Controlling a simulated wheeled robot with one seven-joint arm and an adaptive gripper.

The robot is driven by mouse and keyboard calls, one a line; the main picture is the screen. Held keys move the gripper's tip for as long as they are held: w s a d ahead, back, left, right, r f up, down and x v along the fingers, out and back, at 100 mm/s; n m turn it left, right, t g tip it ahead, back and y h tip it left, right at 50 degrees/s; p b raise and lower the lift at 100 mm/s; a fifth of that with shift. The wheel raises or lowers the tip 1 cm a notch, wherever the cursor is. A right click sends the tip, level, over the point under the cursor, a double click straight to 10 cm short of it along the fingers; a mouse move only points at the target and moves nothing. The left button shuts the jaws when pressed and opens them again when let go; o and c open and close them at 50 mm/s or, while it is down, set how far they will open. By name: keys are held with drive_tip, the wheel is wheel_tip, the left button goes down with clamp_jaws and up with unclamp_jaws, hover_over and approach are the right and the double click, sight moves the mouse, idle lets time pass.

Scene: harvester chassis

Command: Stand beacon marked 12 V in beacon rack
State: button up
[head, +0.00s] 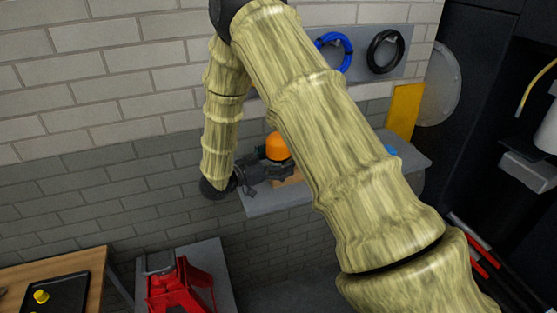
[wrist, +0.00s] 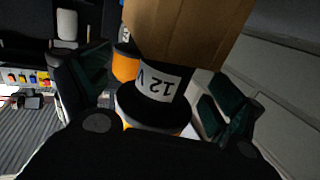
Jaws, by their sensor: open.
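The beacon marked 12 V (wrist: 150,84) shows in the wrist view with its label upside down, a black base and some orange at its lower edge. My gripper (wrist: 155,98) is open, with one dark green-padded finger on each side of this beacon. Gaps show between the fingers and the beacon. In the head view my gripper (head: 262,173) is at the wall shelf, beside an orange-domed beacon (head: 277,146); I cannot tell which beacon that is. A second orange beacon (wrist: 125,68) with a partly hidden label is behind in the wrist view. I cannot identify the beacon rack.
A brown block (wrist: 190,25) is close beside the marked beacon. The grey shelf (head: 265,206) is partly hidden by my arm. Blue (head: 334,52) and black coils (head: 385,51) hang above. A red stand (head: 180,290) and wooden table (head: 95,262) are lower left.

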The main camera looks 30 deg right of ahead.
drive_tip(key=shift+f, duration=0.1)
drive_tip(key=a, duration=1.2)
drive_tip(key=shift+s+r, duration=0.4)
